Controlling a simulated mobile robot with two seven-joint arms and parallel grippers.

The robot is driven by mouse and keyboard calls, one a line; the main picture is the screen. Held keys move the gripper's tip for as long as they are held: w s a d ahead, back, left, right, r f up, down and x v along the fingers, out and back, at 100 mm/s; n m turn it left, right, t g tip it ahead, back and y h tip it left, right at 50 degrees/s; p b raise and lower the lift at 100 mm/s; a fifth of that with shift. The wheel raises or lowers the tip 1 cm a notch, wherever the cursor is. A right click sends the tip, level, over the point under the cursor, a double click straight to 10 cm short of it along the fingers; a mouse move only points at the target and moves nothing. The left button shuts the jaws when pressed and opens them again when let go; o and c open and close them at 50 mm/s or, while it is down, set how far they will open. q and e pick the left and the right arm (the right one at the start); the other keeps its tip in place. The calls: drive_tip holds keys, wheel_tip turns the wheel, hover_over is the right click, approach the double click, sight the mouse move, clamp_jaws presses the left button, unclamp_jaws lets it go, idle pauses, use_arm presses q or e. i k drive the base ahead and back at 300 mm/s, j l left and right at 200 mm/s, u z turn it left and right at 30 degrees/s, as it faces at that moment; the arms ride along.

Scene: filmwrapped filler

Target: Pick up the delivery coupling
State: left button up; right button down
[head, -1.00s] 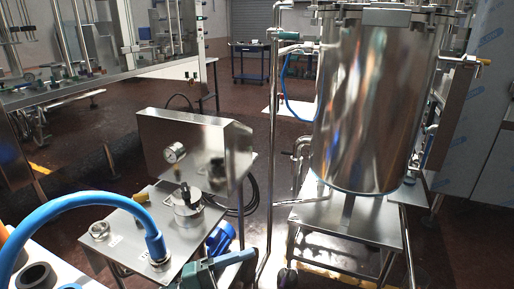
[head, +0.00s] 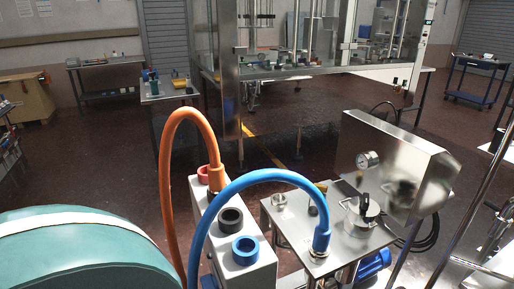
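An orange hose (head: 172,150) arches to an orange end fitting (head: 215,178) on the far end of the white block. I cannot tell for certain which fitting is the delivery coupling. The hoses' lower ends are hidden or out of frame. Neither of my grippers is in view.
The white block (head: 262,270) also bears a black ring (head: 231,219) and a blue ring (head: 245,250). A large teal rounded body (head: 80,255) fills the lower left. A steel box with a gauge (head: 395,165) stands behind the pump table. Open floor (head: 110,175) lies at left.

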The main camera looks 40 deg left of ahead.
sight(216, 178)
drive_tip(key=u, duration=1.7)
